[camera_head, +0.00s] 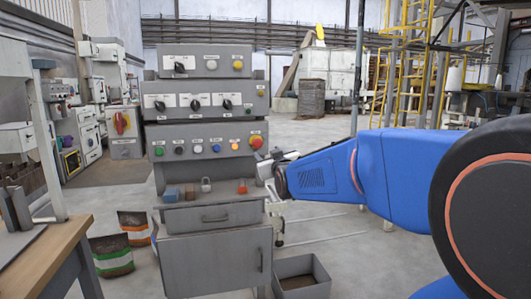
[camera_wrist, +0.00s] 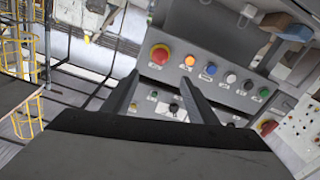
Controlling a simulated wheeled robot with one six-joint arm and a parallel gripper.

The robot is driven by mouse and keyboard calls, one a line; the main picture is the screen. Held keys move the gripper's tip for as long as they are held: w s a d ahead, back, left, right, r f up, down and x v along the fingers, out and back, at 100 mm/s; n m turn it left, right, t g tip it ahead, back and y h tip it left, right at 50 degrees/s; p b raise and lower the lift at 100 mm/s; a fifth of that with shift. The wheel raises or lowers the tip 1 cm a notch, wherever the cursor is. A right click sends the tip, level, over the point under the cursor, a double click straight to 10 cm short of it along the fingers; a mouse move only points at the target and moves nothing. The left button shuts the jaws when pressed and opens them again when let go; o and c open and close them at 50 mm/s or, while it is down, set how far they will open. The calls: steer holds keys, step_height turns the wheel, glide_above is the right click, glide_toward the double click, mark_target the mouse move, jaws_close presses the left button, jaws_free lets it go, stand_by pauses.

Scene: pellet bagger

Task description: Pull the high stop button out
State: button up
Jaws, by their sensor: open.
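The high stop button is a red mushroom head on a yellow collar (camera_head: 256,142), at the right end of the grey console's lower button row. It also shows in the wrist view (camera_wrist: 160,54), beyond the fingertips and roughly between them. My gripper (camera_head: 264,165) is at the right edge of the console, just below and right of the button in the head view. In the wrist view my gripper (camera_wrist: 158,88) has its two dark fingers spread with nothing between them. I cannot tell whether the button is pressed in.
Green, black, blue and orange buttons sit left of the stop button on the panel (camera_head: 203,137). Below, a shelf holds blocks, a padlock and a red item (camera_head: 241,187). A grey bin (camera_head: 302,274) stands on the floor. A wooden bench (camera_head: 40,255) is at left.

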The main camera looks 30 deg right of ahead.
steer(key=shift+v, duration=1.1)
